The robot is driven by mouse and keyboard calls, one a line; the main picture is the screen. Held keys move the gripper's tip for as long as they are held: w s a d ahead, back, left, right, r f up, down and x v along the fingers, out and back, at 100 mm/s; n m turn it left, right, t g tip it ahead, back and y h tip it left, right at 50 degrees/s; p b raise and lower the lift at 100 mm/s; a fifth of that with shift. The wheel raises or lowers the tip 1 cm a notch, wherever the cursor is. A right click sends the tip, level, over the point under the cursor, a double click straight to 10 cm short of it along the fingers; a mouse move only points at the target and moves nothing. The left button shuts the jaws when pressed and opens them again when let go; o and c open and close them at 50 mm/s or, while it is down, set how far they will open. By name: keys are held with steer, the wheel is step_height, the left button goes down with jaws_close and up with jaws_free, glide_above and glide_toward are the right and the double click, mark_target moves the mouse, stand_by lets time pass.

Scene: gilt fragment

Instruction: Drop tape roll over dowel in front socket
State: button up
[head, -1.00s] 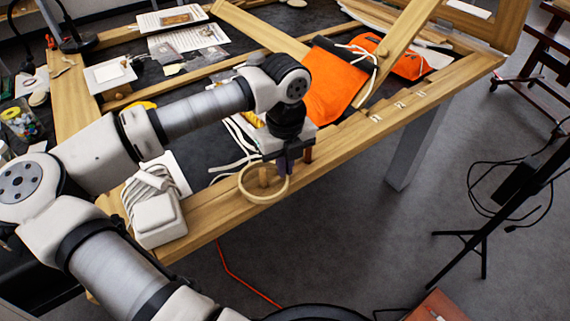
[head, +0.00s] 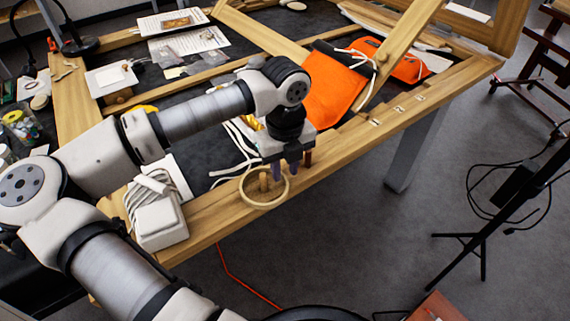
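The tape roll (head: 247,203) is a thin pale tan ring at the front rail of the wooden frame. It looks to be around a short upright wooden dowel (head: 264,183), whose top shows inside the ring. I cannot tell whether the ring rests flat on the rail; its near side reaches the rail's front edge. The front socket itself is hidden. My gripper (head: 287,167) points down just above and beside the ring's right far side. Its two dark fingers show apart, with no clear hold on the ring.
A reddish-brown peg (head: 308,158) stands just right of my gripper. A white box with a coiled cable (head: 160,220) sits on the rail at left. An orange pouch (head: 333,88) lies behind. Beyond the rail's front edge (head: 345,165) is open floor.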

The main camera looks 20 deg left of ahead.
step_height(320, 180, up, 12)
steer(key=b, duration=0.2)
steer(key=shift+b, duration=0.4)
